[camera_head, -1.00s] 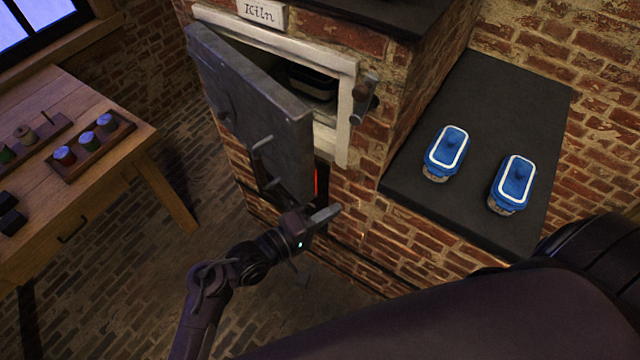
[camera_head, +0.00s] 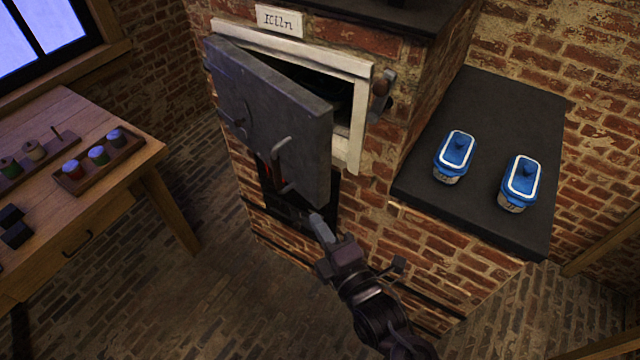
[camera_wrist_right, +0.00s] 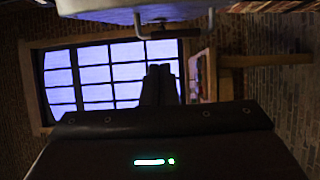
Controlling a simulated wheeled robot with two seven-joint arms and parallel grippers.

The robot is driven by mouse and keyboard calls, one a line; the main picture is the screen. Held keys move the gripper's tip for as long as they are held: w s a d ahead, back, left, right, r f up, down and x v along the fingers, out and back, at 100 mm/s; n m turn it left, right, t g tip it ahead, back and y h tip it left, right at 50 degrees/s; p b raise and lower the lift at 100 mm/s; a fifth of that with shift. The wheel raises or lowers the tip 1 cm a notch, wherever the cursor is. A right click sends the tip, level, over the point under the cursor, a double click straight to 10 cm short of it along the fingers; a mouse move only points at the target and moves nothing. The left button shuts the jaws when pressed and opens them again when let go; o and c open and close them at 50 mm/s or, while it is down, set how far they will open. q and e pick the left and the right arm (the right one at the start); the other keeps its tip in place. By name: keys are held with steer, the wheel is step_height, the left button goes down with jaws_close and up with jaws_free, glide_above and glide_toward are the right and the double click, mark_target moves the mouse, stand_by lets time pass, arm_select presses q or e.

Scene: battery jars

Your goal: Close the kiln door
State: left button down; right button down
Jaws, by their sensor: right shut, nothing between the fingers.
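The kiln door (camera_head: 270,115) is a grey metal slab, hinged at the left of the white kiln frame (camera_head: 358,125) and standing ajar, with a dark gap at its right and top. A bar handle (camera_head: 279,158) sticks out of its front face. My right gripper (camera_head: 318,222) is shut and empty, just below the door's lower right corner; I cannot tell whether it touches the door. In the right wrist view the shut fingers (camera_wrist_right: 160,84) point toward the window, with a pale slab and a handle (camera_wrist_right: 165,30) at the top. My left gripper is not in view.
A latch (camera_head: 382,88) sits on the brick right of the opening. A wooden table (camera_head: 75,205) with small jars stands at the left. The floor between is clear.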

steer(key=w+p, duration=0.1)
steer(key=w, duration=0.2)
steer(key=w+p, duration=0.2)
steer(key=w, duration=0.2)
steer(key=w+p, duration=0.1)
steer(key=w, duration=0.3)
steer(key=shift+w+a, duration=0.1)
steer(key=shift+a, duration=0.25)
steer(key=shift+f, duration=0.1)
